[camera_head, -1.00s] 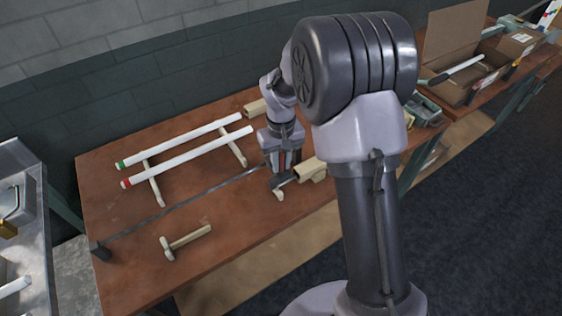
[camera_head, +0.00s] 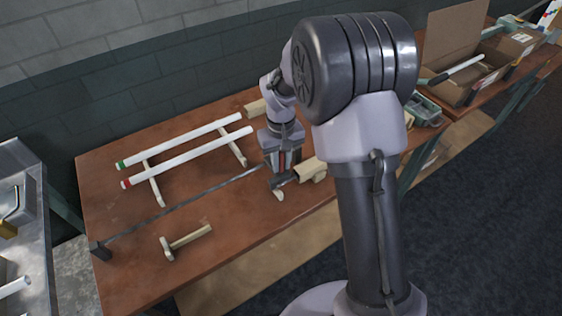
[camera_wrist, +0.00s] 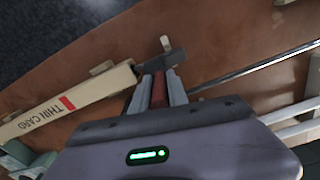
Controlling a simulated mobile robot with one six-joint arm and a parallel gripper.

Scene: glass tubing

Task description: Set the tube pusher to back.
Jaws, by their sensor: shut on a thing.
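The tube pusher is a dark carriage (camera_wrist: 163,61) at the right end of a long dark rail (camera_head: 180,204), with a reddish upright handle (camera_wrist: 158,88) and a small pale wooden piece (camera_head: 279,195) on its near side. My gripper (camera_head: 279,176) reaches down over this end of the rail. In the wrist view, my gripper (camera_wrist: 158,92) has its two grey fingers on either side of the reddish handle and is shut on it. The fingers and wrist hide part of the carriage.
A cream "THIN CARD" box (camera_wrist: 70,104) stands close beside the gripper. Two white tubes (camera_head: 190,152) lie on wooden rests behind the rail. A wooden T-shaped tool (camera_head: 188,240) lies in front. A dark end block (camera_head: 100,250) marks the rail's left end.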

